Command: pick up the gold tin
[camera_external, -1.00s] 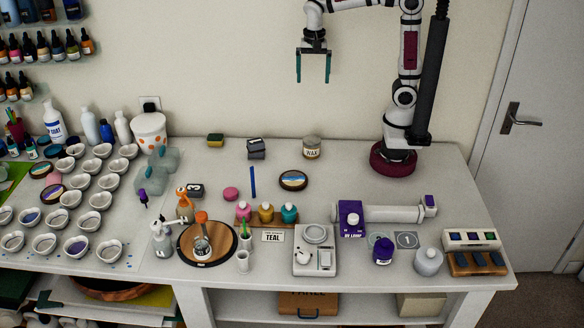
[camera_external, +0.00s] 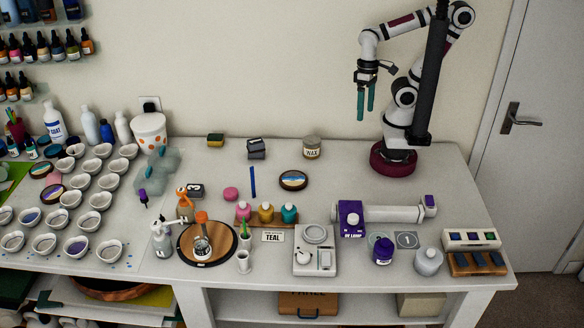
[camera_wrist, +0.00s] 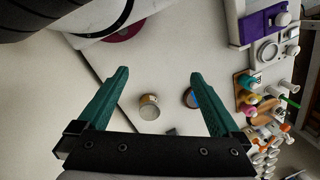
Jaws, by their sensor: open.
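The gold tin (camera_external: 311,147) is a small round can with a pale label reading WAX. It stands upright on the worktop towards the back, left of my arm's base. In the wrist view the tin (camera_wrist: 149,107) shows between my fingers, some distance beyond them. My gripper (camera_external: 365,113) has two teal fingers pointing down. It hangs in the air, to the right of the tin and higher than it, touching nothing. In the wrist view the gripper (camera_wrist: 159,73) is wide open and empty.
A round dark-rimmed disc (camera_external: 293,180) lies in front of the tin. Dark grey blocks (camera_external: 256,149) and a sponge (camera_external: 215,140) lie to its left. A purple-ended lamp (camera_external: 351,219) and a scale (camera_external: 315,262) stand nearer the front. The worktop right around the tin is clear.

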